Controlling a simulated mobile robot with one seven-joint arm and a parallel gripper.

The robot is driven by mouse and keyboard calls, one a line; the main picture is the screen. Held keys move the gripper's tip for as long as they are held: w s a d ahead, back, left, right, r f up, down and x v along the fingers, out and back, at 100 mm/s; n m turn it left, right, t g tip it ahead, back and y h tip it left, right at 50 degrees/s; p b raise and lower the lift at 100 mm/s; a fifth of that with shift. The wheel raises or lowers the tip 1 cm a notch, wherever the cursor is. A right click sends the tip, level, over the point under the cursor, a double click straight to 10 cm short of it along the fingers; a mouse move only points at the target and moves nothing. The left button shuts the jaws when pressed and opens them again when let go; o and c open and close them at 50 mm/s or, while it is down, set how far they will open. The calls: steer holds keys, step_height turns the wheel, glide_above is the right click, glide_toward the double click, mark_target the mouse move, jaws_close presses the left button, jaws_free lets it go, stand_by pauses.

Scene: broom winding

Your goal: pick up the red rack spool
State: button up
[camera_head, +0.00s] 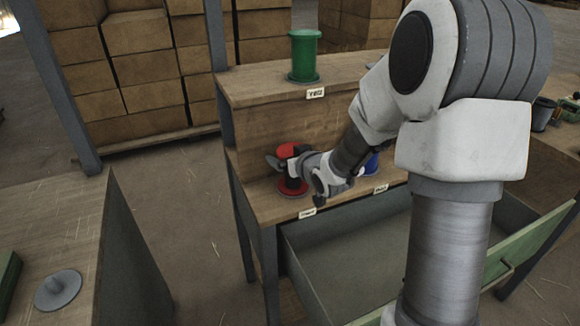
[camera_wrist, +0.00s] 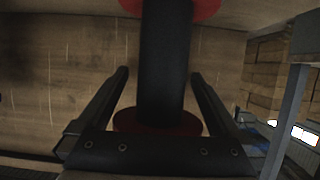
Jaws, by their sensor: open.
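The red rack spool (camera_head: 292,150) stands upright on the lower shelf of the wooden rack (camera_head: 250,200), at its left end. It has red flanges and a dark core. In the wrist view the spool (camera_wrist: 163,65) stands between the two fingers, its dark core running down the middle and a red flange at each end. My gripper (camera_head: 284,166) is at the spool, its fingers apart, one on each side of the core. In the wrist view my gripper (camera_wrist: 160,74) shows a gap on both sides of the core. My wrist hides part of the spool in the head view.
A green spool (camera_head: 304,56) stands on the upper shelf. A blue spool (camera_head: 372,166) is to the right, partly behind my arm. An open drawer (camera_head: 345,250) juts out below the shelf. Another table (camera_head: 70,220) with a grey disc-based peg (camera_head: 58,288) is at left.

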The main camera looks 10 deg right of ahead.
steer(key=shift+r, duration=0.1)
steer(key=c, duration=1.4)
steer(key=shift+r+p, duration=0.35)
steer(key=shift+r, duration=0.3)
steer(key=r+p, duration=0.1)
steer(key=r, duration=0.1)
steer(key=d+r, duration=0.1)
steer(key=shift+r+p, duration=0.35)
steer(key=shift+p, duration=0.05)
steer(key=d+r+p, duration=0.5)
steer(key=d+r, duration=0.1)
steer(key=d, duration=0.4)
steer(key=shift+w+d, duration=0.15)
steer(key=shift+d, duration=0.2)
